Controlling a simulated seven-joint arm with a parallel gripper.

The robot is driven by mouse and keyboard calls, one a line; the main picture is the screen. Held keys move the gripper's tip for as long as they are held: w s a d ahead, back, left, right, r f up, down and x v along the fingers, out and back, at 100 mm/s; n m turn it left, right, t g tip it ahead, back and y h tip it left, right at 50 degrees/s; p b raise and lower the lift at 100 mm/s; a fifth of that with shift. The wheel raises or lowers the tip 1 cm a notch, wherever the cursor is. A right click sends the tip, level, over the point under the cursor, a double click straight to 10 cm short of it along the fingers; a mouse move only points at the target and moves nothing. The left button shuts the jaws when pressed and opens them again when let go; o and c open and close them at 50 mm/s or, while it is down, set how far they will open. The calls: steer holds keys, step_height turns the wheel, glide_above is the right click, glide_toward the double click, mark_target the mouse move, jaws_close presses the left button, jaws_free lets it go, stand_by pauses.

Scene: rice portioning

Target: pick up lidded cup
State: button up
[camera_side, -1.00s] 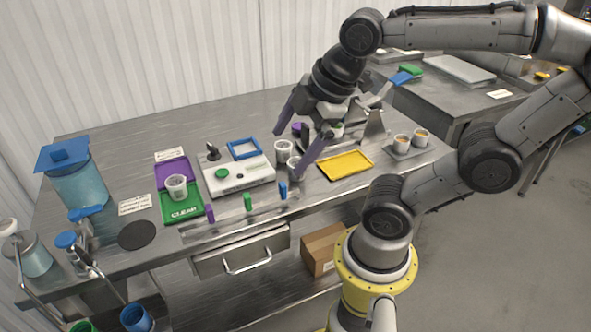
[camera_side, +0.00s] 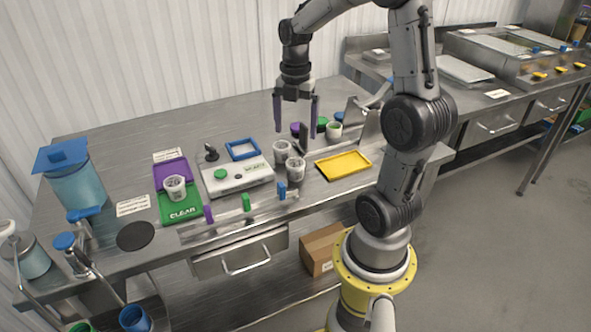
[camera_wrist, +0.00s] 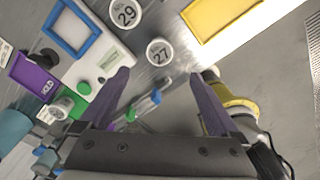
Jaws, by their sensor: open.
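A third white cup (camera_side: 174,187) sits across the purple and green mats at left. My gripper (camera_side: 296,132) is open and empty, fingers pointing down, above and behind the two cups. In the wrist view its fingertips (camera_wrist: 158,76) are apart, with cup 27 just ahead of the gap.
A white device (camera_side: 238,178) with a blue frame (camera_side: 242,150) stands left of the cups. A yellow tray (camera_side: 343,165) lies to their right. Small purple, green and blue upright pieces (camera_side: 246,202) line the front edge. Green and purple round items sit close behind my gripper.

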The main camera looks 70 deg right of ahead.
mark_target(296, 162)
step_height(296, 162, down, 13)
steer(key=shift+r, duration=0.1)
stand_by(0.5)
steer(key=shift+c, duration=0.2)
steer(key=c, duration=1.4)
